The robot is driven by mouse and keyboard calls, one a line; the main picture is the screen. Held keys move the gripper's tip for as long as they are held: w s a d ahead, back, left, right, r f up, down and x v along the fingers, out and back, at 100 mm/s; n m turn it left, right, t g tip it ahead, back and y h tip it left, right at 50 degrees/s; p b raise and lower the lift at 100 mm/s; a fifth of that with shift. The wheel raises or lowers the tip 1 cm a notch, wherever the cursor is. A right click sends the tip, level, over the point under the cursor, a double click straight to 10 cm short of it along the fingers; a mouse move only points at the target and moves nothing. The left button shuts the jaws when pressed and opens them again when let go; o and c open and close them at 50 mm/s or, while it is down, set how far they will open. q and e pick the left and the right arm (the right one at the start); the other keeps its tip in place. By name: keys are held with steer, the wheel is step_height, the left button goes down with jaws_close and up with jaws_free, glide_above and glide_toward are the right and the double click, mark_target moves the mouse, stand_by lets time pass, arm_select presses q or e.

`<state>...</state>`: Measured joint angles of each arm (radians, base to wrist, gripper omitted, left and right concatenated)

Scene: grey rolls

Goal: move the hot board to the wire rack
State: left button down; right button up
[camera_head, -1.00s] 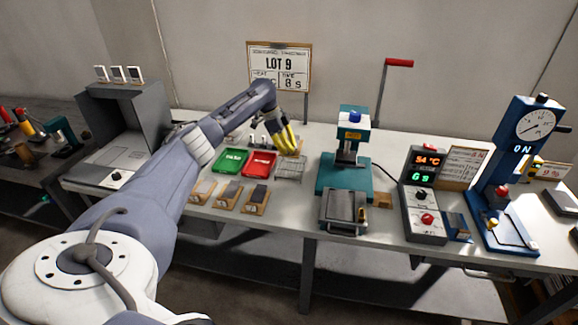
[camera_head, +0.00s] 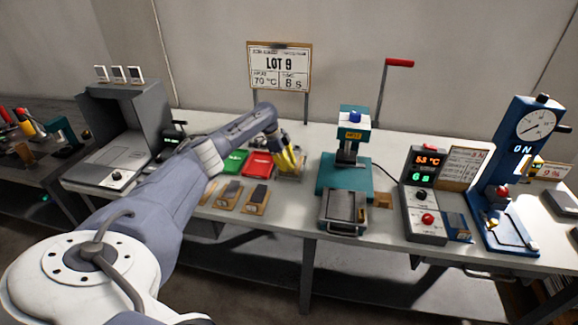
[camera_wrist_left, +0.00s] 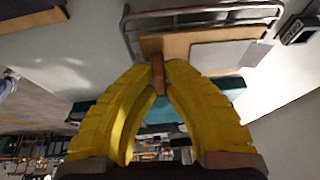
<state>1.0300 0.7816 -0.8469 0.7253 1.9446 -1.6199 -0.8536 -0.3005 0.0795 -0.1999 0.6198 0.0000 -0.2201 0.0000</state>
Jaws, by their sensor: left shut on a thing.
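My left gripper (camera_head: 288,162) has yellow fingers and is at the wire rack, right of the red tray. In the left wrist view its fingers (camera_wrist_left: 158,68) are shut on the narrow brown handle of a tan board (camera_wrist_left: 190,43). A flat grey piece (camera_wrist_left: 228,58) lies on the board. The wire rack (camera_wrist_left: 200,16) shows as bright metal bars around the board's far side. Whether the board touches the rack or hangs just above it, I cannot tell. In the head view the gripper hides most of the board and rack. My right gripper is not in view.
A red tray (camera_head: 257,164) and a green tray (camera_head: 234,161) stand left of the gripper. Small boards with dark pieces (camera_head: 257,198) lie in front. A teal press (camera_head: 348,180) stands to the right, beside a control box (camera_head: 424,195). A sign (camera_head: 279,66) stands behind.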

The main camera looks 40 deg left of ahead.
arm_select(q)
steer(key=shift+f, duration=0.1)
steer(key=c, duration=1.5)
jaws_free()
steer(key=shift+c, duration=0.2)
steer(key=v, duration=1.2)
steer(key=shift+d, duration=0.1)
